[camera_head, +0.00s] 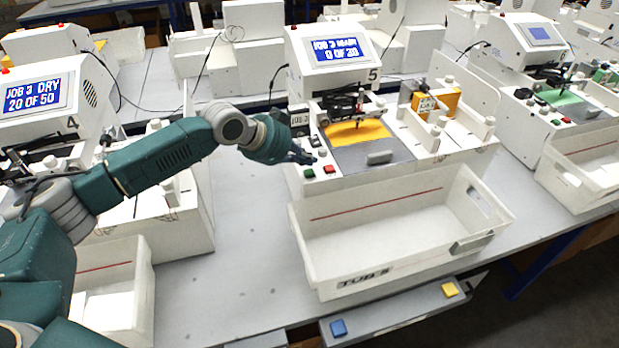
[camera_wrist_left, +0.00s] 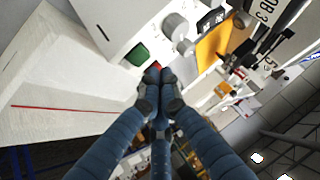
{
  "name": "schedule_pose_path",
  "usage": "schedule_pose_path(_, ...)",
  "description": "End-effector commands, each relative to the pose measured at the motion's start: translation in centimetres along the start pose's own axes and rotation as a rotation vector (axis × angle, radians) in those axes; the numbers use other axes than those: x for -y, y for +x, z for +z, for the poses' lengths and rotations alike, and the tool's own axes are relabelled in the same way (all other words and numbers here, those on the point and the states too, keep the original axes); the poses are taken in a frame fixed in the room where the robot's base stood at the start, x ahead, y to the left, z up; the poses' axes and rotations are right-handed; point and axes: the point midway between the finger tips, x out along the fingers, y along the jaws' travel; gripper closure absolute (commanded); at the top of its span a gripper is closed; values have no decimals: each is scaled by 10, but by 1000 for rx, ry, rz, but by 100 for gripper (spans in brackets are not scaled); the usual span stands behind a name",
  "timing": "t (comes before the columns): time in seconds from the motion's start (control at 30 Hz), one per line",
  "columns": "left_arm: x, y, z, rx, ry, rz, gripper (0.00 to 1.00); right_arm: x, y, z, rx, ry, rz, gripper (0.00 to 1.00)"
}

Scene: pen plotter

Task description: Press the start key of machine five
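Machine five (camera_head: 375,74), a white plotter marked 5, stands in the middle of the head view. Its blue screen (camera_head: 335,50) reads JOB 3 READY. On its front left panel are a green key (camera_head: 309,173) and a red key (camera_head: 329,169); neither key's label is readable. My left gripper (camera_head: 311,159) has its fingers together, just behind the keys in the picture. In the wrist view the fingertips (camera_wrist_left: 157,76) partly cover the red key (camera_wrist_left: 154,64), with the green key (camera_wrist_left: 137,53) to their left. I cannot tell whether they touch anything. My right gripper is not in view.
A white tub (camera_head: 400,250) stands before machine five. Yellow material (camera_head: 358,132) lies on its bed. Machine four (camera_head: 38,95), its screen reading JOB 3 DRY, is at left. Another machine with green material (camera_head: 558,97) is at right. Bare bench (camera_head: 240,250) lies left of the tub.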

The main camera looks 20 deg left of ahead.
Motion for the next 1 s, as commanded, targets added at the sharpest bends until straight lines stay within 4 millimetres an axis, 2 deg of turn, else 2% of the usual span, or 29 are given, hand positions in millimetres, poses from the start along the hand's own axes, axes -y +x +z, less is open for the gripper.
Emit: schedule_pose_path(1.0,-2,4,4,0,-1,0,100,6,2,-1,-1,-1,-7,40)
